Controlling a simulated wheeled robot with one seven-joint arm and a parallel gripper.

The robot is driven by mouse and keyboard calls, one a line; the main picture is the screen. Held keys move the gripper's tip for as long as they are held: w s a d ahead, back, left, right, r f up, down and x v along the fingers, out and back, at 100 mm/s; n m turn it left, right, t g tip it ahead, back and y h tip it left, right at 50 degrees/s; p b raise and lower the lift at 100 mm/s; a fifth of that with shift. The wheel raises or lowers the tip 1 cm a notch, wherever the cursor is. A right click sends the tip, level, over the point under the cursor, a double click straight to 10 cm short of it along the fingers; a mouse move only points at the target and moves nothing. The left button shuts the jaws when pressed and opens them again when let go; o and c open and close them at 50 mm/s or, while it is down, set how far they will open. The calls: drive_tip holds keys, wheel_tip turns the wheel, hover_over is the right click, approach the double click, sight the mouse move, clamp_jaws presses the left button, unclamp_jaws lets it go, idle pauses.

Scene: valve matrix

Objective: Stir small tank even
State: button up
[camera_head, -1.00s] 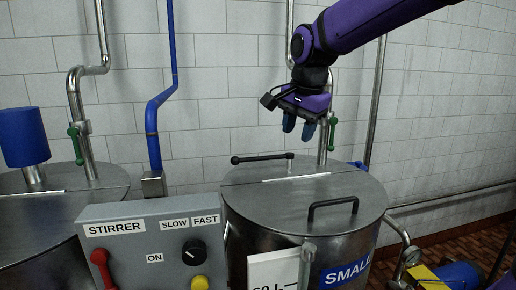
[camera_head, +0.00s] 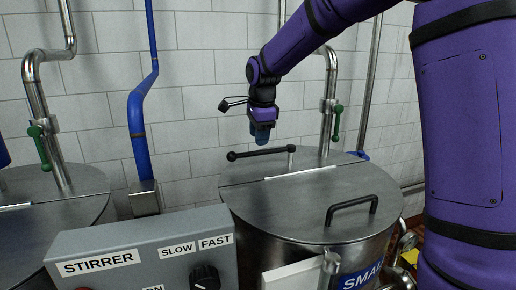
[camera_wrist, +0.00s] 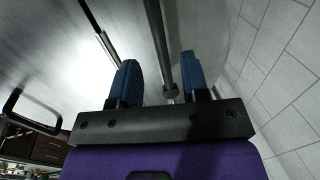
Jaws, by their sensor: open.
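The small tank (camera_head: 300,212) is a steel drum with a flat lid and a partly cut-off blue label. A black stirring lever (camera_head: 262,153) with a ball knob stands over the back left of its lid. My gripper (camera_head: 262,138) hangs just above the lever's middle, fingers pointing down. In the wrist view, the blue fingers of my gripper (camera_wrist: 161,78) are apart. Nothing is held, and I cannot tell whether a finger touches the lever.
A black lid handle (camera_head: 351,207) stands at the lid's front right. A grey STIRRER control box (camera_head: 140,245) with a black knob (camera_head: 205,278) is in front. Steel pipes with green-handled valves (camera_head: 337,122) rise behind. Another tank (camera_head: 50,190) is at left.

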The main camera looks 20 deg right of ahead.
sight(263, 152)
drive_tip(key=shift+w+f, duration=0.25)
drive_tip(key=shift+f, duration=0.95)
drive_tip(key=shift+w+f, duration=0.2)
drive_tip(key=shift+f, duration=0.95)
clamp_jaws()
